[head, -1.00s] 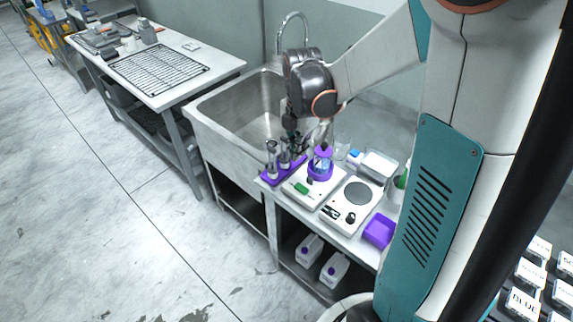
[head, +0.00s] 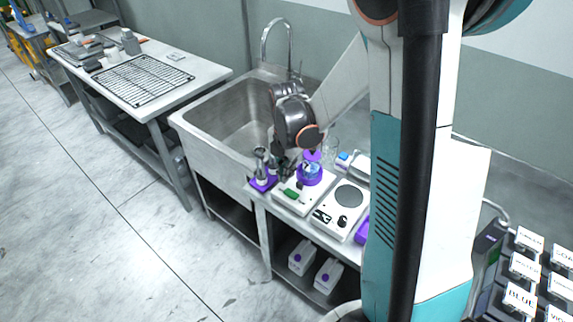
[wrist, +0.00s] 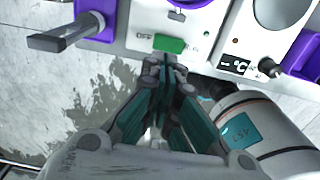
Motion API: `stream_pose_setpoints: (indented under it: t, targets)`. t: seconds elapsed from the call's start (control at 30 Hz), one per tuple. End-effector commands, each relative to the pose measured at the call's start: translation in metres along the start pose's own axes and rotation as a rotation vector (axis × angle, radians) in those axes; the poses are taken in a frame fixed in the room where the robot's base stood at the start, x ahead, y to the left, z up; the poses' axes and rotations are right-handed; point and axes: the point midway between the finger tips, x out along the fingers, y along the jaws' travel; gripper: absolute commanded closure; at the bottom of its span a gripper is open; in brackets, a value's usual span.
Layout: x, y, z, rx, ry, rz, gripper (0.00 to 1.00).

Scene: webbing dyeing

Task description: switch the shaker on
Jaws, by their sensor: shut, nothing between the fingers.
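The shaker (head: 284,202) is a white box on the bench. It carries a purple ring holder (head: 309,175) with a vessel in it. Its green switch (head: 291,195) is on the front part of the top. In the wrist view the green switch (wrist: 171,45) sits just right of the word OFF on the white shaker panel (wrist: 125,38). My gripper (wrist: 164,62) is shut and empty, its tips just short of the switch's near edge. I cannot tell whether they touch it. In the head view my wrist hides part of the shaker's back.
A hot plate (head: 338,210) with a round top and dark knob stands right of the shaker. A purple rack (head: 262,184) with tubes is on its left, beside the sink (head: 232,118).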

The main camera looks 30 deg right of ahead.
Motion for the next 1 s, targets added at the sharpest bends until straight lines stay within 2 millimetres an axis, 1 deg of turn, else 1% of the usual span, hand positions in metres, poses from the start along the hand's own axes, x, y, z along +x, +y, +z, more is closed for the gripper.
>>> stream_pose_setpoints:
  t: [0.03,0.2,0.3,0.4,0.53,0.87,1.0]
  targets:
    - [0.014,0.0,0.0,0.0,0.0,0.0,1.0]
    - [0.043,0.0,0.0,0.0,0.0,0.0,1.0]
    - [0.056,0.0,0.0,0.0,0.0,0.0,1.0]
    - [0.064,0.0,0.0,0.0,0.0,0.0,1.0]
    - [0.068,0.0,0.0,0.0,0.0,0.0,1.0]
    - [0.069,0.0,0.0,0.0,0.0,0.0,1.0]
    - [0.074,0.001,0.0,0.0,0.0,0.0,1.0]
